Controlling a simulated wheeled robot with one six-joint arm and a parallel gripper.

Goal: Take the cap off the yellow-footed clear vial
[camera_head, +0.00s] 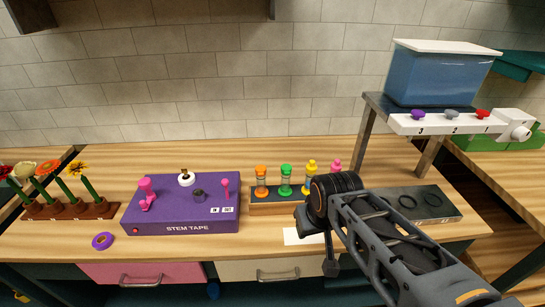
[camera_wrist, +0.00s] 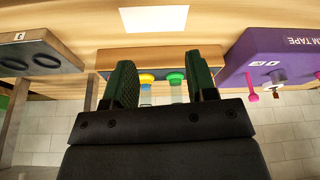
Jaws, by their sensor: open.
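The yellow-footed clear vial (camera_head: 310,178) stands upright in a wooden rack (camera_head: 283,207), between a green vial (camera_head: 286,180) and a pink-topped vial (camera_head: 335,167). A yellow cap (camera_head: 311,165) shows at its top. In the wrist view, which looks upside down, the yellow foot (camera_wrist: 147,77) and a green foot (camera_wrist: 176,76) show between the fingers of my gripper (camera_wrist: 162,72). The fingers are apart, with nothing held between them. In the head view my arm hides the rack's right part.
An orange vial (camera_head: 261,181) stands at the rack's left end. A purple stem tape box (camera_head: 182,208) is further left, and a grey tray with dark rings (camera_head: 440,212) lies right. A blue tank (camera_head: 440,77) stands on a raised shelf at right. A white card (camera_head: 292,237) lies in front.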

